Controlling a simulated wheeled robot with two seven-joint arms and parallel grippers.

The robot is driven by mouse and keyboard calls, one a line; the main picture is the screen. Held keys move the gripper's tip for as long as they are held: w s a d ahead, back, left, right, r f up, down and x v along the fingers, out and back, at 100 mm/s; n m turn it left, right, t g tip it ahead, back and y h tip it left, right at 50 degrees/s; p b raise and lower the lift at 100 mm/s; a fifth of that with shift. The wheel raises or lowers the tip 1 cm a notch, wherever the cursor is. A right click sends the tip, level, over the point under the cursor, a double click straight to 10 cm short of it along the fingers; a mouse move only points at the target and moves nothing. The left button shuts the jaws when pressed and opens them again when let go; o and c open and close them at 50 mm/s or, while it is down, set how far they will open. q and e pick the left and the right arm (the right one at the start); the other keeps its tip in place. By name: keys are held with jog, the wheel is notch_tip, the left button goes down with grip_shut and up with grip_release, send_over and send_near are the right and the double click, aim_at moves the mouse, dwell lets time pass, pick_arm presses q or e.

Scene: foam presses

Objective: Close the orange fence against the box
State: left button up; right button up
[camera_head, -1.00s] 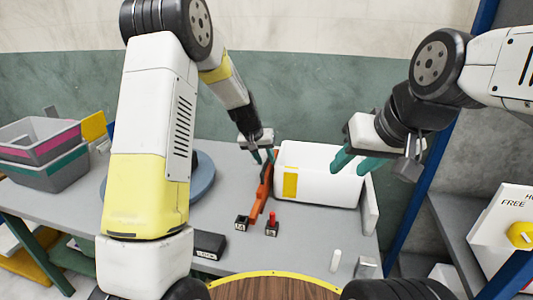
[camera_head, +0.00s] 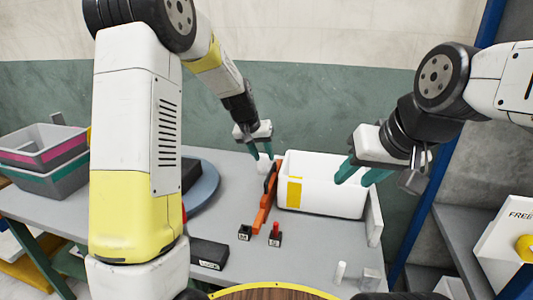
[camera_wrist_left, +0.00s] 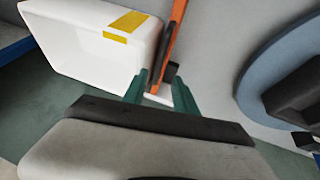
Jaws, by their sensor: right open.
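The white box (camera_head: 322,200) with a yellow stripe stands on the grey table in the head view. The orange fence (camera_head: 263,207) runs along its left side, close to it; I cannot tell whether they touch along the whole length. My left gripper (camera_head: 262,153) points down at the fence's far end, its teal fingers apart. In the left wrist view the fingers (camera_wrist_left: 158,88) straddle the end of the fence (camera_wrist_left: 176,28), with the box (camera_wrist_left: 90,45) to the left. My right gripper (camera_head: 362,174) is open over the box's right rear part.
Black blocks (camera_head: 245,232), one with a red knob (camera_head: 275,235), stand before the fence. A black box (camera_head: 209,254) lies at the front left. A blue round stand (camera_head: 203,184) is left. A white upright plate (camera_head: 375,217) is right of the box.

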pick_arm(q)
jog(key=shift+a+f+n, duration=0.15)
jog(key=shift+a+n, duration=0.05)
jog(key=shift+n, duration=0.1)
jog(key=c, duration=0.6)
jog(key=a+f+n, duration=0.1)
jog(key=n, duration=0.1)
jog(key=a+f+n+g, duration=0.1)
jog(key=n, duration=0.1)
jog(key=s+a+f+n, duration=0.1)
jog(key=a, duration=0.1)
jog(key=shift+s+n+g, duration=0.1)
jog(key=shift+n+g, duration=0.3)
grip_shut()
jog(key=s+a+f+n+g+h, duration=0.1)
jog(key=s+a+f+n+g, duration=0.4)
jog(key=n, duration=0.6)
jog(key=shift+t, duration=0.9)
jog(key=x, duration=0.2)
jog(key=w+x, duration=0.1)
jog(key=x, duration=0.4)
jog(key=shift+w+d+f, duration=0.1)
jog(key=shift+w+f, duration=0.05)
jog(key=shift+f, duration=0.25)
jog(key=d, duration=0.3)
jog(key=shift+s+d+f, duration=0.15)
jog(key=shift+s, duration=0.15)
jog(key=shift+d, duration=0.35)
